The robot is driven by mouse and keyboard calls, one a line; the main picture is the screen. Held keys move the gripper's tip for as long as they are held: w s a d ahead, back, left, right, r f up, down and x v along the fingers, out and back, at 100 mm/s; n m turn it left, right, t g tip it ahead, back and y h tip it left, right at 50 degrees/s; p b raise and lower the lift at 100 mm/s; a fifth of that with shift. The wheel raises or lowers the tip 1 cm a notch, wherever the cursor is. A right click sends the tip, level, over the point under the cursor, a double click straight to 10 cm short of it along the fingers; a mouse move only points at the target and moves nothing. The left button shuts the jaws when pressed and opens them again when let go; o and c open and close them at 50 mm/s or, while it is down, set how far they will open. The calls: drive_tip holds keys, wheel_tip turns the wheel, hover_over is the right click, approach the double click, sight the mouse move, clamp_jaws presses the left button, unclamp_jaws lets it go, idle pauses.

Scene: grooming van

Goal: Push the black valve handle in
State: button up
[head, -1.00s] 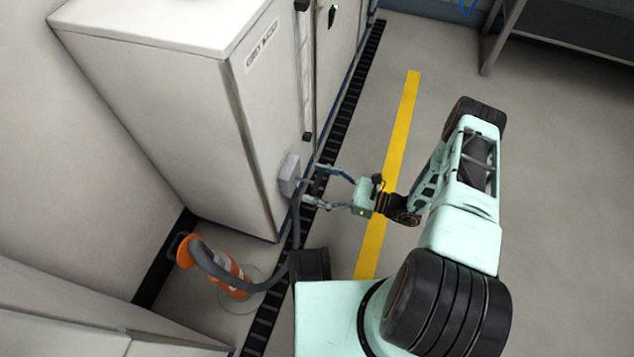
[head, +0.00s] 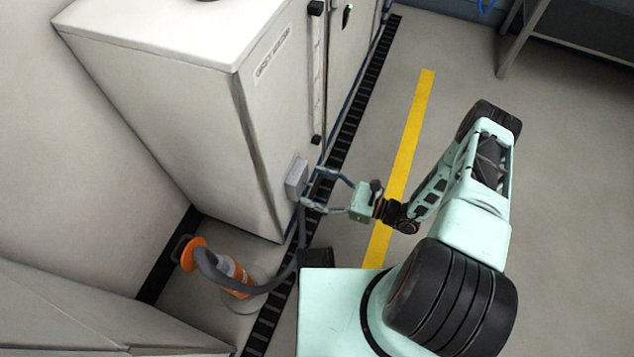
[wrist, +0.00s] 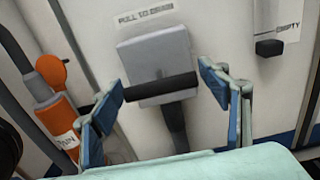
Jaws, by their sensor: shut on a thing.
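The black valve handle (wrist: 162,89) is a short horizontal bar in front of a grey box (wrist: 152,54) on the white cabinet, under a "PULL TO DRAIN" label (wrist: 146,17). The grey box also shows in the head view (head: 297,178), low on the cabinet's front. My gripper (wrist: 161,90) has one blue-padded finger at each end of the bar and is shut on it lengthwise. In the head view my gripper (head: 313,187) reaches the box from the right, where the handle itself is hard to make out. The gap between bar and box is unclear.
A dark hose (head: 302,225) runs down from the box. An orange canister with a grey hose (head: 232,272) stands at the lower left. A dark slider marked "EMPTY" (wrist: 268,47) is right of the box.

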sight(314, 185)
drive_tip(key=o, duration=1.7)
drive_tip(key=shift+w+a, duration=0.1)
drive_tip(key=shift+a, duration=0.1)
wheel_tip(314, 185, up, 10)
